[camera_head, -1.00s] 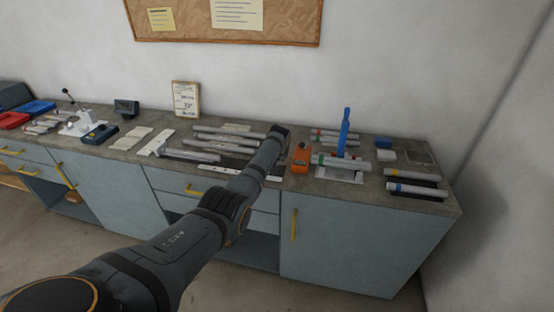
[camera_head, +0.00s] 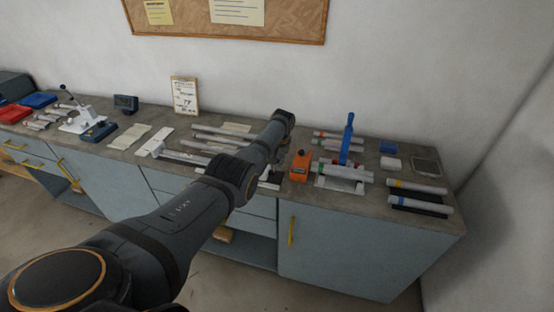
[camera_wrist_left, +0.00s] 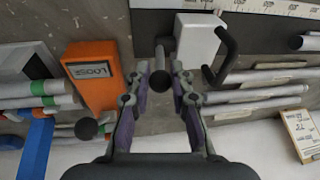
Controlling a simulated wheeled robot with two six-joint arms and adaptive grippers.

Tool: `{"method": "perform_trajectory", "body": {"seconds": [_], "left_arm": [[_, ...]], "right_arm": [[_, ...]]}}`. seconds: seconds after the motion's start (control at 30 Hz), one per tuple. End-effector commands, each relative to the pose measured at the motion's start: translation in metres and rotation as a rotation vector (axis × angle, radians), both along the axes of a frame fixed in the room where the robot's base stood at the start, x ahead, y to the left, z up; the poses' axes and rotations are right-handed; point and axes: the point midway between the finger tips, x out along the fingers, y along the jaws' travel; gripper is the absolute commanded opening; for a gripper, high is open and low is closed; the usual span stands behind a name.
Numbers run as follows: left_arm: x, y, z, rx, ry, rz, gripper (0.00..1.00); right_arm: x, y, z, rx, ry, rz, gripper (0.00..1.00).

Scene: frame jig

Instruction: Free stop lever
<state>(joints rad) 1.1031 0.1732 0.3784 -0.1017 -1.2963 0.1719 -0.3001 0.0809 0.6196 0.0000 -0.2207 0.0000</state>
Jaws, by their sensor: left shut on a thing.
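In the left wrist view my left gripper (camera_wrist_left: 162,74) has its two fingers closed on a thin grey upright rod, apparently the stop lever (camera_wrist_left: 159,52). It stands beside a white block (camera_wrist_left: 197,40) with a bent dark handle (camera_wrist_left: 226,52). On the other side is an orange box (camera_wrist_left: 93,75) labelled "LOOSE", with a dark round knob (camera_wrist_left: 86,128) near its end. My right gripper is out of view.
A blue upright handle (camera_head: 347,138) stands among grey tubes right of the orange box. Long grey bars (camera_head: 215,139) lie behind my arm. Two tubes lie on a dark rack (camera_head: 418,208) at the bench's right end. A framed card (camera_head: 184,95) leans at the wall.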

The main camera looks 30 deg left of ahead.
Motion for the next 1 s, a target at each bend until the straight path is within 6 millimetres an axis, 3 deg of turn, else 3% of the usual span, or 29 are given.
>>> {"method": "perform_trajectory", "body": {"seconds": [0.17, 0.2, 0.3, 0.7, 0.87, 1.0], "left_arm": [[0.001, 0.000, 0.001, 0.001, -0.005, -0.001, 0.00], [0.001, 0.000, 0.001, 0.001, -0.005, -0.001, 0.23], [0.001, 0.000, 0.000, 0.000, -0.004, -0.001, 0.33], [0.000, -0.001, 0.006, 0.002, -0.003, 0.000, 0.33], [-0.003, -0.005, 0.025, 0.002, -0.004, -0.001, 0.33], [-0.008, -0.012, 0.058, 0.002, -0.008, -0.001, 0.33]], "right_arm": [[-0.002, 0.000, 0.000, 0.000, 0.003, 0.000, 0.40], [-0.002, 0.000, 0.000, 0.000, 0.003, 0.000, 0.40], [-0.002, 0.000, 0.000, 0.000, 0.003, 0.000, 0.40], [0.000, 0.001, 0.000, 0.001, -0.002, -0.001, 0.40], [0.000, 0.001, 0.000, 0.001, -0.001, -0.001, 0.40], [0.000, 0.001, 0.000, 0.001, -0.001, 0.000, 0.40]]}}
